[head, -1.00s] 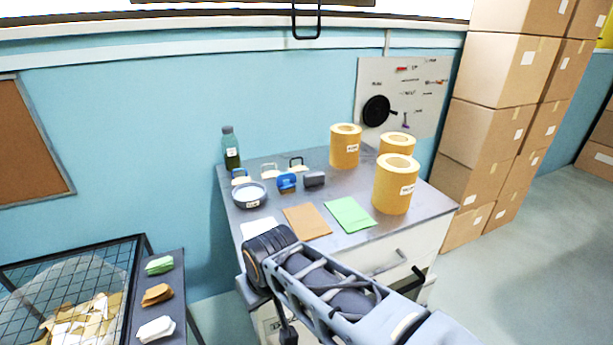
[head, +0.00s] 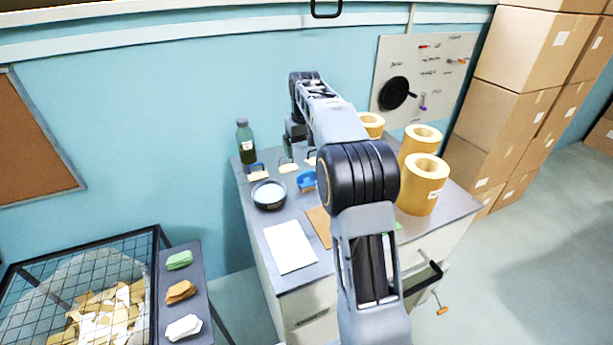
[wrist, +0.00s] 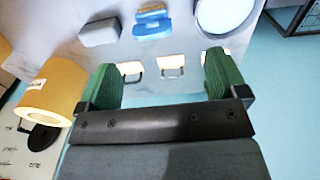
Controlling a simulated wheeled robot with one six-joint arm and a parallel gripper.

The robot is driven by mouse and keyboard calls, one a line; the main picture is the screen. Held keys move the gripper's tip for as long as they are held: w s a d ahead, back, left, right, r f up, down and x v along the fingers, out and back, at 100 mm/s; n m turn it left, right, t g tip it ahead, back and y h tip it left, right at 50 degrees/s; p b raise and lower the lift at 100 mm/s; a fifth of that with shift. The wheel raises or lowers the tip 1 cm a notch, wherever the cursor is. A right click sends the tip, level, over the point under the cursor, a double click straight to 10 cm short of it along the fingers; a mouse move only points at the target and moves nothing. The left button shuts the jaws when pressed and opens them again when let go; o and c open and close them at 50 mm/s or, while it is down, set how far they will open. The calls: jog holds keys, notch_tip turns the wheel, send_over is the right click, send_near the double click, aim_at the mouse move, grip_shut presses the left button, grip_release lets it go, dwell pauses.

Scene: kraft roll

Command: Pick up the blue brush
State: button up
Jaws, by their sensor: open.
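A grey block (wrist: 100,32) lies beside the blue block. Yellow rolls (head: 423,185) stand at the right. A white sheet (head: 289,247) lies at the front.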

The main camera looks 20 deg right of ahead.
aim_at(307, 173)
jog(key=w+f, duration=0.1)
jog(key=f, duration=0.2)
jog(key=d+f, duration=0.1)
jog(key=f, duration=0.1)
jog(key=w+d+f+p, duration=0.1)
jog(key=f, duration=0.2)
jog(key=shift+w+f, duration=0.3)
jog(key=shift+f, duration=0.05)
jog(key=shift+w+f+p, duration=0.1)
jog(key=shift+f+p, duration=0.9)
jog(key=shift+f, duration=1.9)
jog(key=c, duration=1)
jog(key=shift+r, duration=0.1)
